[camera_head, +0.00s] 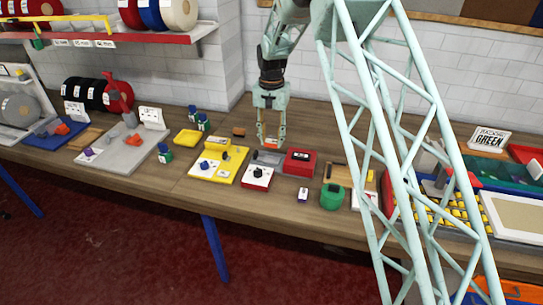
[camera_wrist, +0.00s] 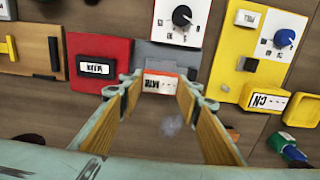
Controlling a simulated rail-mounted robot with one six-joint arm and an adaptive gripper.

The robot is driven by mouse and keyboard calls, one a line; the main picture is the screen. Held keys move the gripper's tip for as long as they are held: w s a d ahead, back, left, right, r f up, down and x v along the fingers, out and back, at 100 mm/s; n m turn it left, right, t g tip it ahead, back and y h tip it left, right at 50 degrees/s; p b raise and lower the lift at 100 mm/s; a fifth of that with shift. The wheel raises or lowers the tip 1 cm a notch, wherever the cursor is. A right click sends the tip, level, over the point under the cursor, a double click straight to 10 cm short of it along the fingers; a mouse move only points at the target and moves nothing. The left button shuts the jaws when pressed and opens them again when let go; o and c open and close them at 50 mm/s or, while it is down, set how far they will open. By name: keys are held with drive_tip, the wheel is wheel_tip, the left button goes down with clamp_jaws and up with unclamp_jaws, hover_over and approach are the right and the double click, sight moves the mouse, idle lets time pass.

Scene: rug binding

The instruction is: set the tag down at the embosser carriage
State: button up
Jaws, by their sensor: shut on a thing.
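My gripper (camera_head: 270,143) reaches down over the middle of the workbench. In the wrist view its two fingers (camera_wrist: 160,88) are shut on a small white tag (camera_wrist: 160,84) with an orange-red edge and dark print. A grey plate (camera_wrist: 150,55), which looks like the embosser carriage, lies just beyond the tag, between a red block (camera_wrist: 97,62) with a labelled window and a white box with a black knob (camera_wrist: 180,20). The tag overlaps the near edge of the grey plate in the wrist view. I cannot tell whether they touch.
A yellow panel (camera_head: 218,163) with a blue knob stands left of the white box. Small green-and-blue bottles (camera_head: 165,153) stand further left. Bare wood shows behind the gripper.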

sight(271, 141)
drive_tip(key=shift+f, duration=2.05)
drive_tip(key=shift+f, duration=1.85)
drive_tip(key=shift+f, duration=0.2)
drive_tip(key=o, duration=0.5)
drive_tip(key=shift+c, duration=0.2)
drive_tip(key=shift+r, duration=0.15)
wheel_tip(271, 141, up, 12)
drive_tip(key=shift+f, duration=0.1)
